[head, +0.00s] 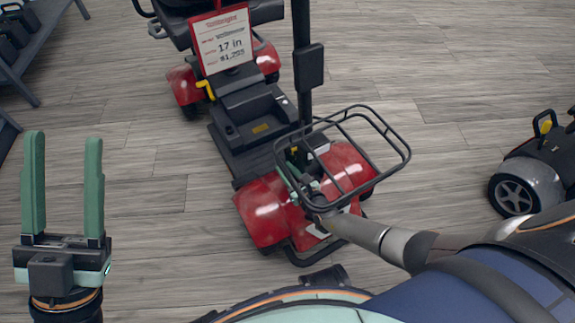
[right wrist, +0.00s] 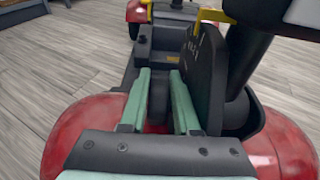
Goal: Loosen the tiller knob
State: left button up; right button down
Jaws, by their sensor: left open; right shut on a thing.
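A red scooter stands in front of me, with its black tiller (head: 303,88) rising from between the red front fenders. The tiller also shows in the right wrist view (right wrist: 243,85). My right gripper (head: 297,183) reaches under the wire basket to the tiller's base. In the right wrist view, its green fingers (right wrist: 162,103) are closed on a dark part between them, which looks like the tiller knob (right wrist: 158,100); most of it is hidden. My left gripper (head: 65,185) is open and empty, fingers up, well left of the scooter.
A black wire basket (head: 405,152) hangs over my right gripper. A price sign (head: 222,40) stands on the scooter's seat end. Another scooter's wheel (head: 512,194) is at the right. A dark shelf (head: 40,45) is at upper left. Floor between is clear.

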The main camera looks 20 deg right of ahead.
jog(key=shift+w+r+g, duration=0.1)
jog(key=shift+r+g, duration=0.1)
jog(key=shift+g, duration=0.1)
jog(key=shift+f+p, duration=0.25)
jog(key=shift+p, duration=0.05)
pick_arm(q)
jog(key=shift+r, duration=0.8)
pick_arm(e)
jog(key=c, duration=0.6)
grip_release()
jog(key=shift+c, duration=0.2)
